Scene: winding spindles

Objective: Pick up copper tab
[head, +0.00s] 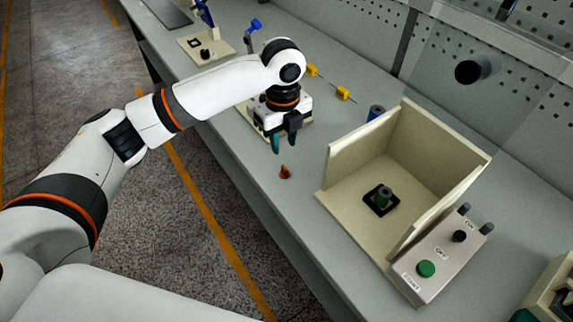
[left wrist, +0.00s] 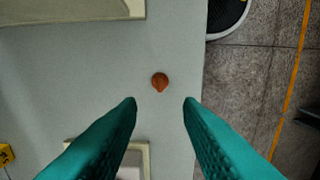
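The copper tab (head: 285,172) is a small orange-brown piece lying on the grey bench near its front edge. In the left wrist view the copper tab (left wrist: 160,82) shows as a round disc with a small point, beyond the gap between the fingertips. My left gripper (head: 282,141) points down above the bench, just behind the tab in the head view. Its two green fingers are apart, with nothing between the fingertips (left wrist: 160,101). My right gripper is not in either view.
A cream box-shaped fixture (head: 345,166) with a green button unit (head: 426,269) stands to the right of the tab. Yellow blocks (head: 343,92) and a blue cylinder (head: 376,112) are farther back. The bench around the tab is clear; its front edge is close.

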